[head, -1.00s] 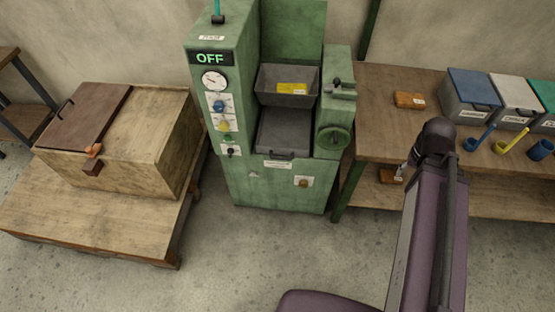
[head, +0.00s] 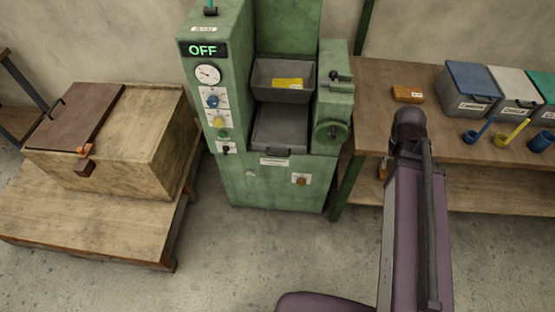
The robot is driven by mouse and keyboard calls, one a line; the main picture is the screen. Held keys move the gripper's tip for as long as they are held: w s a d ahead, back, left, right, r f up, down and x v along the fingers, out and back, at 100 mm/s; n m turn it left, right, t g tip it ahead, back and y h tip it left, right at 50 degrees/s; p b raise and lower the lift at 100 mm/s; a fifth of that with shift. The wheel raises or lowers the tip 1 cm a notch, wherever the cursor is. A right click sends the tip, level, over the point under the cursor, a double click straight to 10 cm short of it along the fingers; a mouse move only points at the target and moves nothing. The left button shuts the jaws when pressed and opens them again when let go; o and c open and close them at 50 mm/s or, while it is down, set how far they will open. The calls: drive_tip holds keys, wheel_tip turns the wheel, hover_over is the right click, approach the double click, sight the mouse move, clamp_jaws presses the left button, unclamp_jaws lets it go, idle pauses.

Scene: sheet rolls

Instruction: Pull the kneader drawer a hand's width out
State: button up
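The green kneader (head: 260,178) stands against the wall in the middle of the head view, its display reading OFF. A grey open drawer-like tray (head: 280,128) sits in its front, with a dark handle at the front edge and a white label just below. A grey hopper (head: 283,76) with a yellow label is above the tray. The tray sits within the machine body; I cannot tell whether it is pulled out at all. My purple arm rises at the right, apart from the kneader in the picture. My gripper is not visible.
A wooden chest (head: 120,140) stands on a low platform (head: 90,225) at left. A workbench (head: 375,100) at right holds lidded bins (head: 470,92), scoops and an orange-brown block (head: 408,94). A green handwheel (head: 331,132) juts beside the tray. The floor in front is clear.

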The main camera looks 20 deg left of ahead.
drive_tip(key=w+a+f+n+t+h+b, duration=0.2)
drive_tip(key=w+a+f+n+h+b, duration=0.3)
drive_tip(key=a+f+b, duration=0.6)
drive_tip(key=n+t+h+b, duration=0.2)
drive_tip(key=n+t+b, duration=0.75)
drive_tip(key=b, duration=2.55)
approach(276, 156)
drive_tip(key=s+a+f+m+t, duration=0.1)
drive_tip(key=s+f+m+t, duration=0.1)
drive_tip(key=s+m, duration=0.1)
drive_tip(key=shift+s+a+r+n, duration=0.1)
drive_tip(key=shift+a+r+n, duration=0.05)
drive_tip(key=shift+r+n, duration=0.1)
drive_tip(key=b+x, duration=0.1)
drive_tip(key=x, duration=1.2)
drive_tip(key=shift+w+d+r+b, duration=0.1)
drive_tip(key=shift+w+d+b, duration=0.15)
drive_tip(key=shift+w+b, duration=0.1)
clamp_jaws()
